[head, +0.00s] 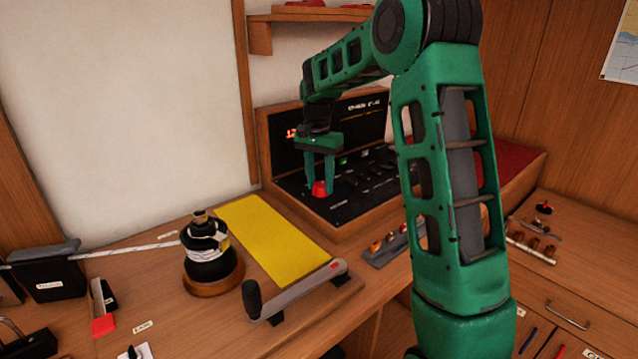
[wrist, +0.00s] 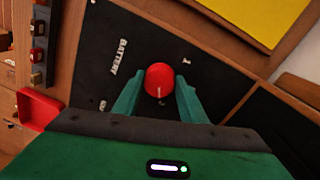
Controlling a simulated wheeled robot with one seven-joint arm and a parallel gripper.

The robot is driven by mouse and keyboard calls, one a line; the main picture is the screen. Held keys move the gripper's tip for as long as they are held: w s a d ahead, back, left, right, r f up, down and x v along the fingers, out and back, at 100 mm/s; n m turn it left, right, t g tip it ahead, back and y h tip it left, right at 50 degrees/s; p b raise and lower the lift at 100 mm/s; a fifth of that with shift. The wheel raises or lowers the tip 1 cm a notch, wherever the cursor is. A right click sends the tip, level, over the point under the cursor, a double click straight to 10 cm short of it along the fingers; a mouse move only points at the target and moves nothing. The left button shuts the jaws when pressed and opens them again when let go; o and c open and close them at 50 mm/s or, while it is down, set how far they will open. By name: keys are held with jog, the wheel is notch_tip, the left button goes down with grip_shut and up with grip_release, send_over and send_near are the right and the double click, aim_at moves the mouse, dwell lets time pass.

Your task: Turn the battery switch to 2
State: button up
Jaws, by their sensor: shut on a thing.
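The battery switch is a round red knob (head: 319,188) on the black panel (head: 345,208). It also shows in the wrist view (wrist: 159,78). My gripper (head: 320,180) reaches down from above with one finger on each side of the knob, shut on it. In the wrist view a white line on the knob points down toward the gripper body, at a small mark too blurred to read. The word BATTERY is left of the knob, a 1 is at its upper right, and a partly hidden label is at lower left.
The panel's wooden frame surrounds it, with rows of switches right of the knob. A yellow mat (head: 272,240), a black and brass winch (head: 208,255) and a grey handle with a black grip (head: 295,291) occupy the bench in front. A rack of small parts (head: 392,244) stands near my arm.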

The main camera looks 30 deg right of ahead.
aim_at(317, 184)
jog(key=shift+w+a, duration=0.1)
jog(key=shift+a, duration=0.15)
jog(key=o, duration=1)
jog(key=shift+o, duration=0.3)
jog(key=shift+d, duration=0.1)
notch_tip(317, 184, up, 11)
jog(key=shift+w, duration=0.3)
jog(key=shift+f, duration=0.15)
